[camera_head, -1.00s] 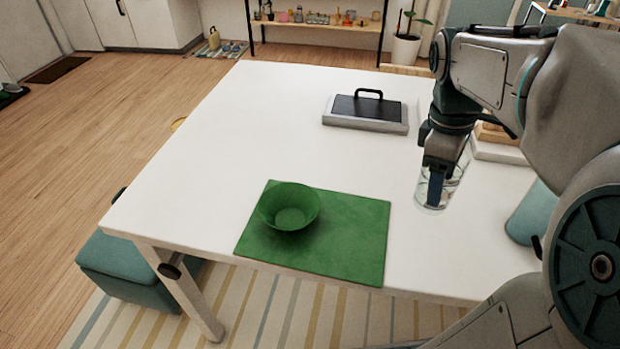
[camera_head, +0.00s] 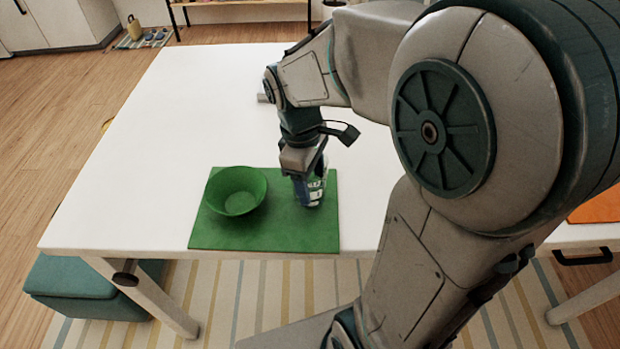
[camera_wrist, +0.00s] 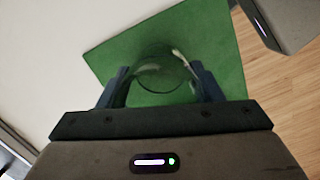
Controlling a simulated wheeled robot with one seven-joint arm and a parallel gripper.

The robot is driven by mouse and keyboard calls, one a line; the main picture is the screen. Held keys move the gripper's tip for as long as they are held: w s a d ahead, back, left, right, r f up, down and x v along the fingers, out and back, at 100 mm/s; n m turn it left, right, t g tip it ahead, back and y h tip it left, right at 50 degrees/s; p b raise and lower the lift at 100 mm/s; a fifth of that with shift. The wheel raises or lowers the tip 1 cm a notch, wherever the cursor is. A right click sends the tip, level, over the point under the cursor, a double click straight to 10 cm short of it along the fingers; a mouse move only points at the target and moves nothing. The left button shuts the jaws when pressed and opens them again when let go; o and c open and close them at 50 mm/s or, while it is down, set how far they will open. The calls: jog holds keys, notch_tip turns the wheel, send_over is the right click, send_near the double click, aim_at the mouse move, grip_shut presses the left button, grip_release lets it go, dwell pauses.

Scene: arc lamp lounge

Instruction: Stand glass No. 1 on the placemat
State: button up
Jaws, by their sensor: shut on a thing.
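My gripper (camera_head: 308,186) is shut on a clear glass (camera_head: 312,198) at the right part of the green placemat (camera_head: 270,239). The glass is upright, and I cannot tell whether its base touches the mat. In the wrist view the glass rim (camera_wrist: 160,64) shows between the two fingers (camera_wrist: 160,90), with green mat (camera_wrist: 225,45) seen through and around it. No number can be read on the glass.
A green bowl (camera_head: 236,191) stands on the left part of the placemat, close to the glass. The white table (camera_head: 180,120) is clear to the left and behind. A teal stool (camera_head: 85,290) is below the table's left front corner.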

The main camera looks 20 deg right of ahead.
jog(key=shift+f, duration=0.7)
jog(key=shift+f, duration=0.2)
jog(key=o, duration=1.1)
jog(key=shift+r, duration=0.1)
notch_tip(320, 180, up, 12)
jog(key=w+a, duration=0.1)
jog(key=shift+s+d+f+m+t+y+p, duration=0.2)
jog(key=shift+s+f+m+t, duration=0.45)
jog(key=shift+s+f+m, duration=0.8)
jog(key=shift+s+d+f+m+t+y+p, duration=0.1)
jog(key=shift+s+f+m+t+y, duration=0.15)
jog(key=shift+s+f+m+t, duration=1.2)
jog(key=shift+s+d+f+m+g+y+p, duration=0.2)
jog(key=shift+s+f+m, duration=0.6)
jog(key=shift+m, duration=1.3)
